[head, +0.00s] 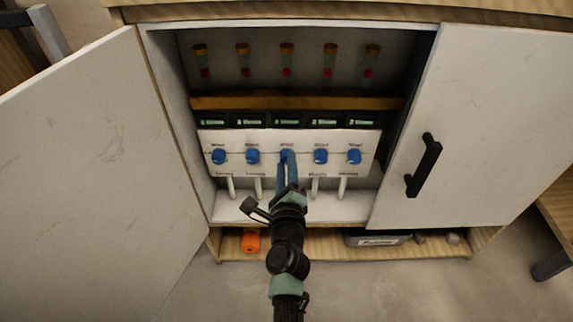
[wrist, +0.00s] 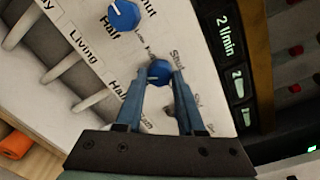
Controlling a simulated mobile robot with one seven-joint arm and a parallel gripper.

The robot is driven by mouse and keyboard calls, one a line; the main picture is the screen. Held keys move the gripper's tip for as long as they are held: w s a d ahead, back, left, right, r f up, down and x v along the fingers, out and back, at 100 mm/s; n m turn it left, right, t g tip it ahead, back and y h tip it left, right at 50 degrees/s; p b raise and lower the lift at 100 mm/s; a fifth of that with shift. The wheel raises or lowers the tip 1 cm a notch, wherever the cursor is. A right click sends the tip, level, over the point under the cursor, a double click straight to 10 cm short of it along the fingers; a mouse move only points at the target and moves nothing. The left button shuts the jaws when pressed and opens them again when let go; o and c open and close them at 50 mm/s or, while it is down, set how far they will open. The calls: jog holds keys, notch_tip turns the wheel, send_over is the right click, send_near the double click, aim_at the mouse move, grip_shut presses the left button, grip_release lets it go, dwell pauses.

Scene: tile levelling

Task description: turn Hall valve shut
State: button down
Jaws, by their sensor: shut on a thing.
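A white panel (head: 295,138) inside the open cabinet carries a row of several blue valve knobs. My gripper (head: 287,158) reaches in from below to the middle knob, and its fingers partly cover it. In the wrist view my gripper (wrist: 158,72) has one finger on each side of this blue knob (wrist: 159,67), closed on it. The label beside it appears to read Hall (wrist: 119,89), partly hidden by a finger. A pale mark shows on the knob's near left side. "Shut" is printed to its right.
The neighbouring Living knob (wrist: 123,15) sits close by. Small green-lit displays (head: 287,120) line the panel's top, below sight tubes with red floats (head: 287,71). White cabinet doors stand left (head: 90,170) and right (head: 490,120). An orange roll (head: 250,242) and a grey box (head: 378,239) lie below.

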jog(key=m, duration=3.1)
jog(key=shift+d+f+m+t, duration=0.15)
jog(key=shift+f+m+t, duration=0.1)
jog(key=shift+m+t, duration=0.15)
dwell(0.4)
jog(key=shift+n, duration=0.3)
jog(key=c, duration=0.5)
grip_release()
